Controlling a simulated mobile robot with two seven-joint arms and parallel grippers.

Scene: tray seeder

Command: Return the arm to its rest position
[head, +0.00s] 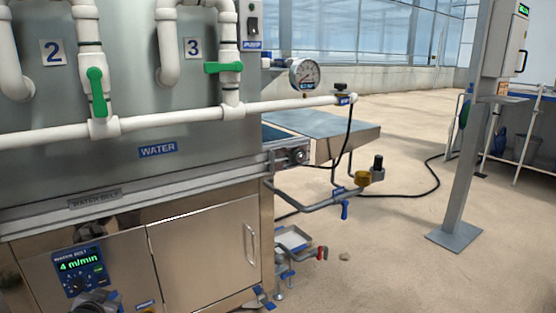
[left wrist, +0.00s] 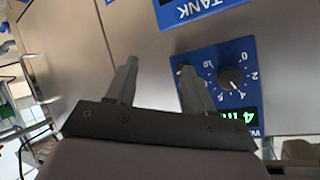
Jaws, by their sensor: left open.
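My left gripper (head: 97,300) is low at the left edge of the head view, in front of the machine's water belt control panel (head: 80,268), and only partly shows. In the left wrist view its two fingers (left wrist: 158,88) are spread apart with nothing between them, facing a bare steel panel. The blue control panel's dial (left wrist: 232,77) lies to the right of the fingers there. I cannot tell whether a fingertip touches the panel. The panel's green display reads 4 m/min in the head view. My right gripper is not in view.
A white water pipe (head: 190,116) with green-handled valves (head: 97,92) crosses the machine above. A steel cabinet door (head: 205,255) is beside the control panel. A pressure gauge (head: 304,75) and thin pipes stick out at right. Open floor (head: 400,230) and a grey post (head: 470,150) lie beyond.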

